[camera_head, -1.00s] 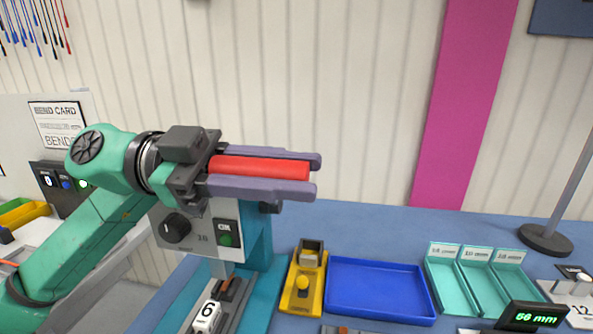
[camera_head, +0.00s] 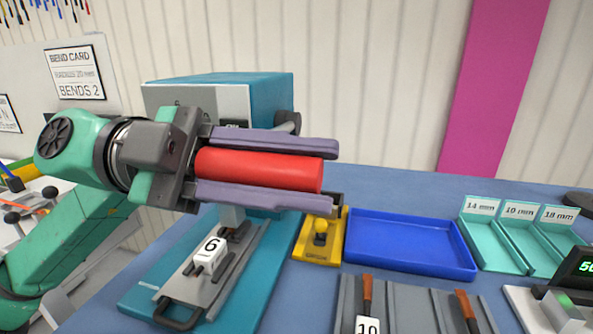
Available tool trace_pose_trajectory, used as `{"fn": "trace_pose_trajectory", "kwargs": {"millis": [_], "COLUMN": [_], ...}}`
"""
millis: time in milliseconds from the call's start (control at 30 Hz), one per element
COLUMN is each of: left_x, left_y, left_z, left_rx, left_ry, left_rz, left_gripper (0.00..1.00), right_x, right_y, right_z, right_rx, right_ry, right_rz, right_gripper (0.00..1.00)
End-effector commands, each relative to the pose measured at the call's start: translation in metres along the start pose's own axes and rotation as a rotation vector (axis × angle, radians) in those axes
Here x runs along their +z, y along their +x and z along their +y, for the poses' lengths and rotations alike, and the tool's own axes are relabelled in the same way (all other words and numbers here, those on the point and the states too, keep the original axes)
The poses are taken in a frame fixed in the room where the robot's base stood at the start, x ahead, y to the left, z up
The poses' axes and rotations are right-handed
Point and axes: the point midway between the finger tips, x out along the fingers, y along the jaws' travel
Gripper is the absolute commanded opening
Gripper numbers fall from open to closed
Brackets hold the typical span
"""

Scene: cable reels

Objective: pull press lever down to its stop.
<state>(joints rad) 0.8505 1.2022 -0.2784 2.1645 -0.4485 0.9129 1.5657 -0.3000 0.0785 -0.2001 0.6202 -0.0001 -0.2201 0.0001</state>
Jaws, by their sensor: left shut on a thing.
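My left gripper (camera_head: 331,174) is shut on the red lever grip (camera_head: 258,170), with one purple finger above it and one below. The grip is a thick red cylinder lying nearly level in the picture. It is in front of the teal press (camera_head: 268,90), whose pale front panel is partly hidden by my gripper. A dark pivot knob (camera_head: 287,122) shows at the press's right side. Below is the press base (camera_head: 262,262) with a grey slide and a white block marked 6 (camera_head: 210,250). My right gripper is not in view.
A yellow fixture (camera_head: 318,240) and an empty blue tray (camera_head: 408,246) stand right of the press. Teal labelled bins (camera_head: 505,243) and a black display (camera_head: 578,268) are farther right. A grey rack with a block marked 10 (camera_head: 368,325) is at the front.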

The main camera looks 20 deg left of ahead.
Motion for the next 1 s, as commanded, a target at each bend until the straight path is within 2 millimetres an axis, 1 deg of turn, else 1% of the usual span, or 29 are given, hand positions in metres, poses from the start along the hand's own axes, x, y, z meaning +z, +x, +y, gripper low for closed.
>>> {"fn": "trace_pose_trajectory", "kwargs": {"millis": [33,367,400,433,467,900,1000], "left_x": [0.0041,0.0062,0.0064,0.0066,0.0067,0.0037,0.0050], "left_y": [0.0013,0.0023,0.0024,0.0024,0.0023,0.0011,-0.0021], "left_z": [0.0043,0.0071,0.0075,0.0076,0.0075,0.0040,0.0046], "left_rx": [0.008,0.017,0.018,0.018,0.018,0.009,0.008], "left_ry": [-0.008,-0.011,-0.011,-0.011,-0.011,-0.005,-0.006], "left_rz": [-0.004,-0.007,-0.008,-0.008,-0.008,-0.004,-0.005], "left_gripper": [0.00,0.00,0.43,0.54,0.64,0.64,0.64], "right_x": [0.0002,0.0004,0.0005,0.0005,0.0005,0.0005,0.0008], "right_y": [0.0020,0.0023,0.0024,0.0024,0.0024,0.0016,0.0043], "right_z": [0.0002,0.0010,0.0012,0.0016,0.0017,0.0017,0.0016], "right_rx": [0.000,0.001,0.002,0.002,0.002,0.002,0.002], "right_ry": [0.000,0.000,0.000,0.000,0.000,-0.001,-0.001], "right_rz": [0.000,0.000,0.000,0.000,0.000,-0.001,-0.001], "right_gripper": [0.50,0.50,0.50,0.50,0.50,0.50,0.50]}}
